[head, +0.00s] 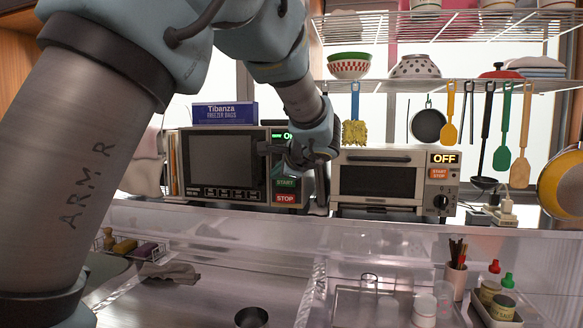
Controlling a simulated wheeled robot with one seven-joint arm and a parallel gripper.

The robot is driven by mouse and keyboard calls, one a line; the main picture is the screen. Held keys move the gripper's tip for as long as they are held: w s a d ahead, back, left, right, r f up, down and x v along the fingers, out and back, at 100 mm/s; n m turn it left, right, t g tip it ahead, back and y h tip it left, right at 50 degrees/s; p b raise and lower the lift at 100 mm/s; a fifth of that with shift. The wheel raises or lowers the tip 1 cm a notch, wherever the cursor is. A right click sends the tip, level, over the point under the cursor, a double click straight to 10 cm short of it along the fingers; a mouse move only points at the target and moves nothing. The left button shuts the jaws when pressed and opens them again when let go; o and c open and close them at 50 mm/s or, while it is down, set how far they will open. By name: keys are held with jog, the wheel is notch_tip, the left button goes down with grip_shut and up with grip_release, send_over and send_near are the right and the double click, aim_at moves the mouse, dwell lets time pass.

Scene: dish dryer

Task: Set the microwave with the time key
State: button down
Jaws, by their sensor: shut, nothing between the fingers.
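The microwave (221,158) stands at the back, left of centre, with a dark door and a control panel on its right side. A green lit display (281,135) shows at the panel's top, partly covered by my arm. A green START key (285,183) and a red STOP key (285,198) show low on the panel. My gripper (268,149) is shut and empty, in front of the upper panel, its fingers pointing left. I cannot tell whether it touches the panel. No time key can be made out; the middle of the panel is hidden behind my gripper.
A toaster oven (378,178) reading OFF stands right of the microwave. A freezer bag box (222,112) lies on the microwave. Utensils and a pan (428,126) hang under the rack at right. A clear ledge (400,235) runs in front of the appliances.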

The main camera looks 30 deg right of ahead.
dwell(0.3)
jog(key=w+d+p, duration=0.6)
jog(key=shift+w, duration=0.25)
jog(key=shift+w+d, duration=0.1)
dwell(2.1)
jog(key=shift+w+d, duration=0.2)
jog(key=shift+w+d+p, duration=0.45)
jog(key=shift+w+d, duration=0.1)
jog(key=shift+w, duration=0.1)
dwell(1.2)
jog(key=shift+s, duration=0.1)
jog(key=shift+s+a+b, duration=0.85)
jog(key=shift+b, duration=0.4)
